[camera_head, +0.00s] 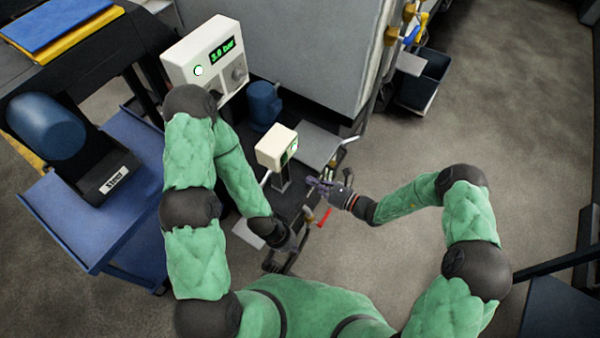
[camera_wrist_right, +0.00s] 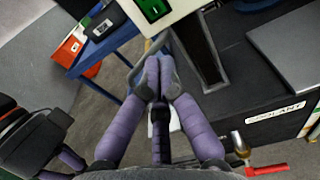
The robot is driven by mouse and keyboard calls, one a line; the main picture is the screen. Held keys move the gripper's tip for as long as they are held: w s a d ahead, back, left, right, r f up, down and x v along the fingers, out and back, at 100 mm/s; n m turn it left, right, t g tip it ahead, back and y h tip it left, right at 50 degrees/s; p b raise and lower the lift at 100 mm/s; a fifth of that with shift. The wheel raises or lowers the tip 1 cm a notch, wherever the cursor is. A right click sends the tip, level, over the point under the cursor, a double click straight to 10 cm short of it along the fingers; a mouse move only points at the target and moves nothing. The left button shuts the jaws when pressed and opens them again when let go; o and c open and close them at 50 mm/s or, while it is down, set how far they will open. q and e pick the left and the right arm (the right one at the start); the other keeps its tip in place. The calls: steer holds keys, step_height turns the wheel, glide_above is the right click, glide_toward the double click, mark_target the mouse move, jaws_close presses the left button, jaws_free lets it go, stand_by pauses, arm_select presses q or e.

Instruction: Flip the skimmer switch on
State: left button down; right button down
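A small white box (camera_head: 277,147) with a green-lit face stands on a dark post in the middle of the head view. It also shows at the top of the right wrist view (camera_wrist_right: 178,8). I cannot make out a switch lever or its position. My right gripper (camera_head: 313,184) is just right of and below the box, apart from it in the head view. In the right wrist view its purple fingers (camera_wrist_right: 158,75) meet at the tips, beside a thin grey bent piece. No held object is clear. My left gripper (camera_head: 283,262) is low, near the dark unit's front edge; its fingers are unclear.
A larger white panel (camera_head: 205,60) reading "3.0 bar" and a blue motor (camera_head: 263,104) stand behind. A grey plate (camera_head: 313,146) and a red handle (camera_head: 324,217) are near my right gripper. A blue cart (camera_head: 90,205) is at left. Floor at right is free.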

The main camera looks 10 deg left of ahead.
steer(key=v, duration=0.3)
steer(key=f+v, duration=0.1)
steer(key=v, duration=0.1)
steer(key=shift+s+p, duration=0.15)
steer(key=shift+p, duration=0.25)
steer(key=s+d+f+n+g+h, duration=0.25)
steer(key=s+f+n+g, duration=0.2)
steer(key=s, duration=0.45)
steer(key=s+d+f+n+g+h, duration=0.25)
steer(key=s+n+g+h, duration=0.2)
steer(key=s, duration=0.55)
steer(key=d+n+t+h, duration=0.3)
steer(key=d+n+h, duration=0.2)
steer(key=d+n, duration=0.3)
steer(key=shift+n+t, duration=0.4)
steer(key=shift+n, duration=0.9)
steer(key=shift+s+r, duration=0.1)
